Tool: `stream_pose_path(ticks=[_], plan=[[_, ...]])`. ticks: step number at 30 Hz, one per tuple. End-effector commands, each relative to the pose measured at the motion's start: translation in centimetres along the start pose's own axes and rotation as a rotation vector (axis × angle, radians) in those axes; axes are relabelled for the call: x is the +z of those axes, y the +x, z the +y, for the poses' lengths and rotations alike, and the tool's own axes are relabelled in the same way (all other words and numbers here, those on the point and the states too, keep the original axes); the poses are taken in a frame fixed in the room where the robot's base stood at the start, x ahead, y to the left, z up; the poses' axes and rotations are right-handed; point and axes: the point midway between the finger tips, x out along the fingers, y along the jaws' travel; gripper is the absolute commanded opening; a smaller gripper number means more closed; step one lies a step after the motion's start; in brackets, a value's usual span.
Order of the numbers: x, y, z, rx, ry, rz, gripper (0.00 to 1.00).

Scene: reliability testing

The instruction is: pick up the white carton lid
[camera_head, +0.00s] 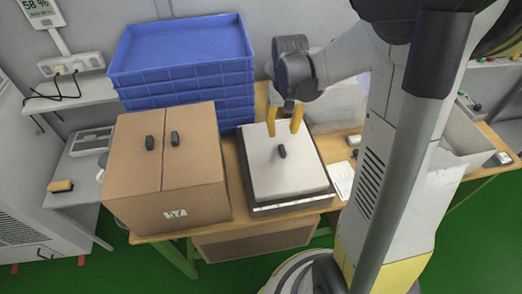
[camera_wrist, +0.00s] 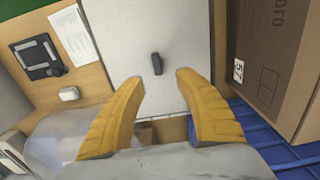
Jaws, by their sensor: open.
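The white carton lid (camera_head: 267,172) is a flat white panel with a small dark handle (camera_head: 282,151) at its middle. It lies on top of a low box with dark sides on the wooden table. In the wrist view the lid (camera_wrist: 170,30) fills the upper middle, and its dark handle (camera_wrist: 157,64) stands just beyond my fingertips. My gripper (camera_head: 284,126) is above the lid's far edge with its two yellow fingers pointing down. The fingers (camera_wrist: 158,80) are spread apart with nothing between them, and the handle shows in line with the gap.
A brown cardboard box (camera_head: 194,195) with two dark handles stands close to the left of the lid. Stacked blue crates (camera_head: 180,70) are behind. A paper sheet (camera_head: 341,178) lies to the right. A small white object (camera_wrist: 69,94) and a dark device (camera_wrist: 38,57) lie on the table.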

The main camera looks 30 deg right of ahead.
Motion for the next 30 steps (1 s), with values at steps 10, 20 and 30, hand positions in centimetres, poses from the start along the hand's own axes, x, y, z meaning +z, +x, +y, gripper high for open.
stream_pose_path(ticks=[10, 20, 30], plan=[[0.0, 5.0, 0.0, 0.0, -0.001, 0.002, 0.41], [-0.1, 8.9, 0.5, 0.0, -0.001, 0.002, 0.41], [-0.1, 10.2, 0.4, 0.0, -0.001, 0.002, 0.41]])
